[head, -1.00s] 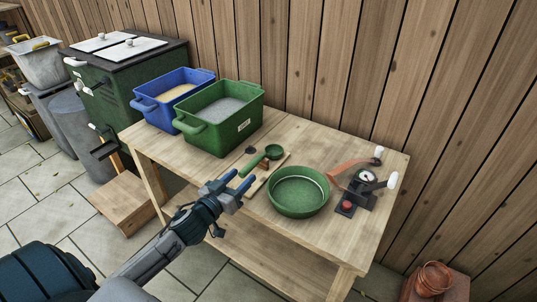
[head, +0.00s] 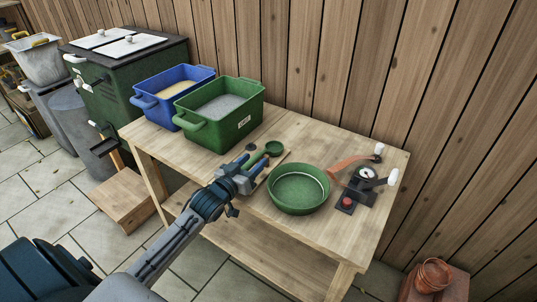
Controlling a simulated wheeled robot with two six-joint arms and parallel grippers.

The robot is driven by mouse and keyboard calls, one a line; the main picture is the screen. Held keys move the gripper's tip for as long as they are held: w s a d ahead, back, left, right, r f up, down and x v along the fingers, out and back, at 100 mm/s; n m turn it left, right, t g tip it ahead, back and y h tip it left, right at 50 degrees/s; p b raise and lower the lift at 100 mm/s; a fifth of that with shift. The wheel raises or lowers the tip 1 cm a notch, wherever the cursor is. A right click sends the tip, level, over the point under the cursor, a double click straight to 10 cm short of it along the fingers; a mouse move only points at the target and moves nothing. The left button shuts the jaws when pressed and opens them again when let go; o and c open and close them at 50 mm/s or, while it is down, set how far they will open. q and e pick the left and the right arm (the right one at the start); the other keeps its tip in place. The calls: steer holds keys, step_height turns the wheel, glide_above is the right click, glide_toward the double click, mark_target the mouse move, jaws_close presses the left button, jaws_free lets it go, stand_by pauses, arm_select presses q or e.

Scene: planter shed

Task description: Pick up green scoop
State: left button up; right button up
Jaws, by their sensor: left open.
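The green scoop (head: 274,148) lies on the wooden table, its round bowl toward the back right and its handle running toward the front left. My left gripper (head: 250,164) is open at the handle, with its blue-tipped fingers near it. Part of the handle is hidden by the gripper, and I cannot tell whether the fingers touch it. My right gripper is not in view.
A green round pan (head: 299,190) stands close to the right of my gripper. A green bin (head: 228,128) and a blue bin (head: 149,103) stand at the back left of the table. A black device with a red button (head: 347,203) and a dial stands at the right.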

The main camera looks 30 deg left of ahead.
arm_select(q)
steer(key=c, duration=1.1)
